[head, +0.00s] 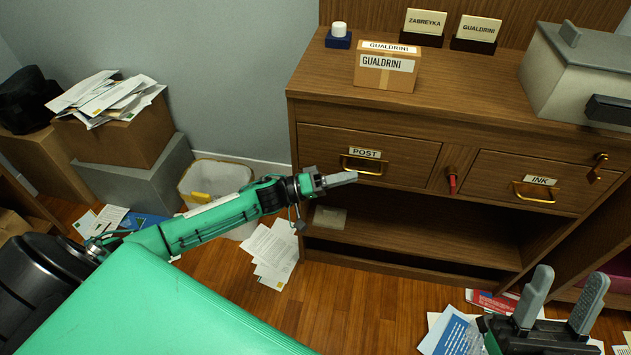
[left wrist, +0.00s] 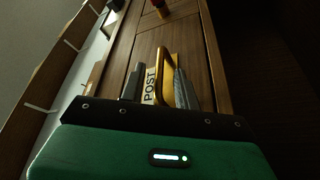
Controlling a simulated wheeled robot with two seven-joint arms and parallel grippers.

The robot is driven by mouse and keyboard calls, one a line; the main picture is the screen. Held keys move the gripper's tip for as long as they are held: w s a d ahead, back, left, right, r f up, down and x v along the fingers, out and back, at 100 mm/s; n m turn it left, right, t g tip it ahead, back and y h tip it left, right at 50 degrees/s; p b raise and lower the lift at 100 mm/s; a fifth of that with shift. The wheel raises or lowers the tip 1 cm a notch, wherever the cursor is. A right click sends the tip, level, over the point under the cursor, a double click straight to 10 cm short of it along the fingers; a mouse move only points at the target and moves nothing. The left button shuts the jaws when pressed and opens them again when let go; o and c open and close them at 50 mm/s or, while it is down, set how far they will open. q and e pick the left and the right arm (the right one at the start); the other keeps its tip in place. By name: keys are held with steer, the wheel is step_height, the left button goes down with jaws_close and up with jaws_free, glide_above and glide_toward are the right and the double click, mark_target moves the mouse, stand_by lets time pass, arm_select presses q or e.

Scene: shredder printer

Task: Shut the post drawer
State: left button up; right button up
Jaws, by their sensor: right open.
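The post drawer (head: 325,146) is the left drawer of the brown wooden cabinet, with a POST label (head: 365,153) and a brass handle (head: 362,167). Its front looks about level with the cabinet front; a small gap cannot be ruled out. My left gripper (head: 354,177) is at the handle, just below the label. In the left wrist view its two grey fingers (left wrist: 156,84) stand apart, with the handle (left wrist: 165,65) and POST label (left wrist: 150,85) between them; contact is unclear. My right gripper (head: 571,274) is open and empty at the lower right, away from the drawer.
The ink drawer (head: 485,185) sits to the right, with a red-handled item (head: 451,181) between the drawers. A GUALDRINI box (head: 387,68) and a grey machine (head: 575,75) stand on top. A white bin (head: 213,181) and loose papers (head: 268,252) are on the floor.

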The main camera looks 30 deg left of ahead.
arm_select(q)
steer(key=p+v, duration=0.1)
steer(key=v, duration=0.8)
steer(key=shift+s+a, duration=0.2)
steer(key=shift+a, duration=0.05)
arm_select(e)
steer(key=w+a+f+g, duration=0.2)
steer(key=w+f+g, duration=0.1)
steer(key=f+g, duration=0.1)
steer(key=shift+f+h, duration=0.4)
steer(key=shift+f, duration=0.15)
steer(key=shift+a, duration=0.1)
